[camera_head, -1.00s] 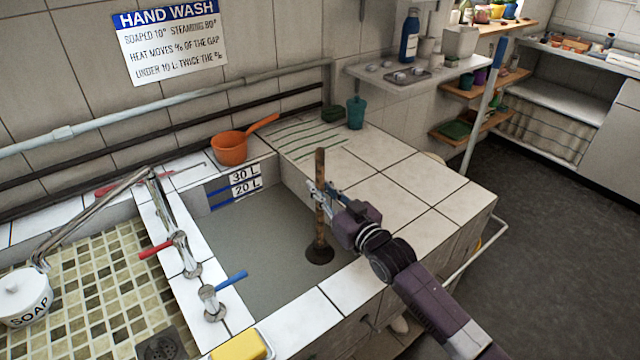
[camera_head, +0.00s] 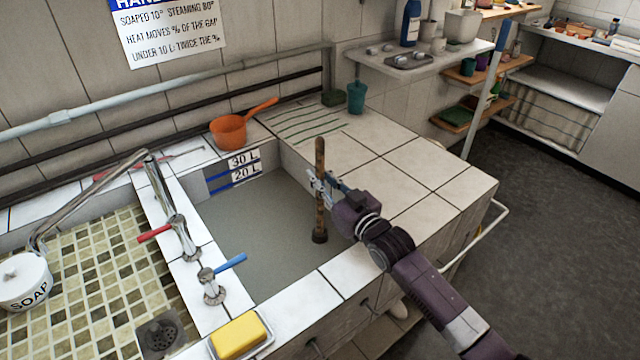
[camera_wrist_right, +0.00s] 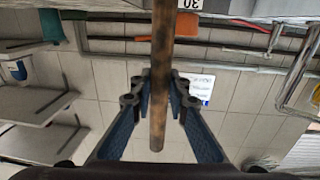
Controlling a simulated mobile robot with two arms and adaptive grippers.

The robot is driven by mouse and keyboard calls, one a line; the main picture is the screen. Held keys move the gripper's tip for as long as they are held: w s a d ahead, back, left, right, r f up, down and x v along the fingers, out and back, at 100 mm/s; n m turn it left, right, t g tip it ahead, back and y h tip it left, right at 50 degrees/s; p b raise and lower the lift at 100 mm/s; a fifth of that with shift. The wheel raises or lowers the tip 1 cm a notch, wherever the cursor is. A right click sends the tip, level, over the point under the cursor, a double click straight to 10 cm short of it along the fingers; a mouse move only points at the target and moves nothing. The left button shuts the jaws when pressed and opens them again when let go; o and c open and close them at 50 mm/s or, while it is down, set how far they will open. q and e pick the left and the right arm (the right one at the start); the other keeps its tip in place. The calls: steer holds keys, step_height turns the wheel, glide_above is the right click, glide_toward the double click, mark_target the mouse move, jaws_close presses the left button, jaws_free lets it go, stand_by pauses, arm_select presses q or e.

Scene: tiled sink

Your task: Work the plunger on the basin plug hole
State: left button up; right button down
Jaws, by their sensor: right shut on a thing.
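The plunger (camera_head: 320,215) stands nearly upright in the tiled basin (camera_head: 310,295). It has a brown wooden handle and a dark cup. The cup is mostly sunk in the grey water (camera_head: 255,235), with only its top part showing. My right gripper (camera_head: 318,187) is shut around the handle at about mid-height. In the right wrist view the handle (camera_wrist_right: 160,125) runs between the fingers of the gripper (camera_wrist_right: 161,92). The plug hole of this basin is hidden under the cloudy water. My left gripper is not in view.
Blue-handled (camera_head: 214,280) and red-handled (camera_head: 178,235) taps stand on the left rim. Yellow soap (camera_head: 238,334) lies on the front rim. An orange ladle (camera_head: 229,132) and a teal cup (camera_head: 357,97) stand behind. Wide tiles (camera_head: 400,170) right of the basin are clear.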

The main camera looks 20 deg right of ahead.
stand_by(0.6)
steer(key=shift+s+f+b, duration=0.1)
steer(key=shift+f+b, duration=0.35)
steer(key=shift+f, duration=0.45)
steer(key=shift+r+p, duration=0.65)
steer(key=shift+p, duration=0.15)
steer(key=shift+r, duration=0.25)
steer(key=shift+f, duration=0.15)
